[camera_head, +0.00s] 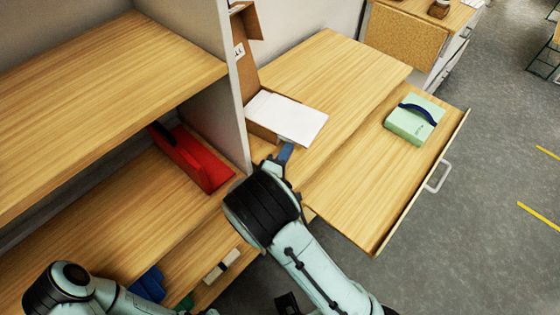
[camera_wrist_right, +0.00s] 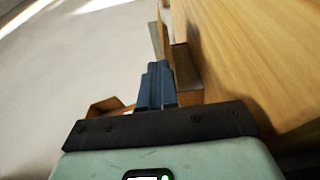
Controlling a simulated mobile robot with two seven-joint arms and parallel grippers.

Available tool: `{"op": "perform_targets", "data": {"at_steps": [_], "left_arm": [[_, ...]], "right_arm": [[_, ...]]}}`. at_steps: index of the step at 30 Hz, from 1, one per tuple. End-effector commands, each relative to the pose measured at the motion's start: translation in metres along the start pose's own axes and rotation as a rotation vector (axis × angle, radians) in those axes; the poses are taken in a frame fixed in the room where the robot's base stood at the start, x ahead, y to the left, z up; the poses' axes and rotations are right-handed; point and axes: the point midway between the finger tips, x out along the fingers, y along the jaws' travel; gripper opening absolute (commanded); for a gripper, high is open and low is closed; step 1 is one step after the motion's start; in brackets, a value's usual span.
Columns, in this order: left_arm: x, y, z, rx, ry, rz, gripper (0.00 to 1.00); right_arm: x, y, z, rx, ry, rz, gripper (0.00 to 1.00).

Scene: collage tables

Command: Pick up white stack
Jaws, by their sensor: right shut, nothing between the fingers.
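The white stack (camera_head: 288,116) is a flat, pale block with a white top, lying at the left end of the wooden table beside an open cardboard box. My right gripper (camera_head: 285,153) is at its near edge, fingers pointing toward it; I cannot tell whether they touch it. In the right wrist view, the dark blue fingers (camera_wrist_right: 155,85) are together with nothing between them. The stack cannot be made out for sure in that view.
The cardboard box (camera_head: 244,50) stands against the grey panel (camera_head: 236,100), left of the stack. A red binder-like object (camera_head: 200,160) lies on the lower shelf. A mint case (camera_head: 412,120) with a blue handle sits on the right-hand surface. The middle of the table (camera_head: 335,75) is clear.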

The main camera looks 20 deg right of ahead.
Motion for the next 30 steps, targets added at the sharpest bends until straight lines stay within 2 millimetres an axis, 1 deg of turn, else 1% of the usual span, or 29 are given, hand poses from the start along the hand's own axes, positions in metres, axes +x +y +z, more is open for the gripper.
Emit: {"op": "perform_targets", "data": {"at_steps": [1,4,15,17,21,23,30], "left_arm": [[0.0,0.0,0.0,0.0,0.0,0.0,0.43],[-0.001,0.0,0.0,0.0,0.0,0.0,0.43],[-0.001,0.001,-0.001,0.001,0.001,0.0,0.43],[-0.003,0.002,-0.001,0.001,0.002,0.001,0.43],[-0.012,0.006,-0.004,0.003,0.008,0.003,0.43],[-0.014,0.007,-0.005,0.003,0.009,0.003,0.43],[-0.013,0.006,-0.005,0.003,0.008,0.003,0.43]], "right_arm": [[0.005,0.0,0.001,-0.001,-0.001,0.001,0.0],[0.01,0.0,0.0,-0.001,0.0,0.001,0.0],[0.012,0.0,0.001,-0.002,0.0,0.001,0.0],[0.015,0.001,0.004,-0.004,-0.001,0.001,0.0],[0.029,0.003,0.017,-0.004,-0.003,0.002,0.0],[0.033,0.002,0.022,-0.004,-0.003,0.002,0.0],[0.032,0.0,0.022,-0.001,-0.001,0.001,0.0]]}}
